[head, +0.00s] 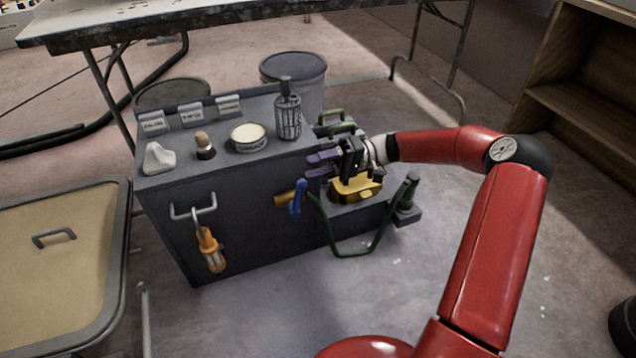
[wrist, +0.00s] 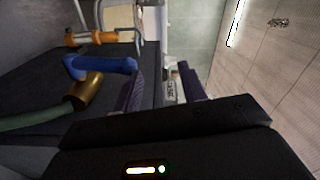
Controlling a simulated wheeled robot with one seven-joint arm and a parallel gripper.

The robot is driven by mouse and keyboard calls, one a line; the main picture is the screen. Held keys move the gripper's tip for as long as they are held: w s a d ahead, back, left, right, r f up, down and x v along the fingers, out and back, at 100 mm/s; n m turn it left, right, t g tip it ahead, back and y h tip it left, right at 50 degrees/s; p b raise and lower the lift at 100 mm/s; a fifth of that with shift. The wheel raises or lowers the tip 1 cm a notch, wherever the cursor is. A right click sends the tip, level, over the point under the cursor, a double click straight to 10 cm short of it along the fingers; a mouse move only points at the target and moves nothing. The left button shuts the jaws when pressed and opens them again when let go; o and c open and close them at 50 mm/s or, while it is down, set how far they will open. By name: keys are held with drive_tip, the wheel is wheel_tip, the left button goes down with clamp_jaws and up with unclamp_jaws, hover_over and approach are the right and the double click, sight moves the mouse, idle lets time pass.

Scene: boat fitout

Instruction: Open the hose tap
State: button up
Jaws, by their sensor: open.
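The hose tap has a brass body (head: 284,199) on the front face of the dark grey cabinet and a blue lever handle (head: 297,197). In the wrist view the blue handle (wrist: 100,67) and brass body (wrist: 84,92) lie left of the fingers, with the green hose (wrist: 30,117) running from the brass part. My gripper (head: 311,165) has purple fingers and is open and empty. In the head view it is above and slightly right of the handle, apart from it. In the wrist view both fingers of my gripper (wrist: 163,82) show, with nothing between them.
The dark cabinet (head: 240,240) carries a mesh holder (head: 288,117), a round tin (head: 248,137) and a brush (head: 204,145). A yellow item (head: 357,189) sits below my gripper. A green hose (head: 350,254) loops in front. Floor ahead is clear.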

wheel_tip(320, 180, up, 6)
drive_tip(key=shift+r+p, duration=0.2)
drive_tip(key=shift+p, duration=0.2)
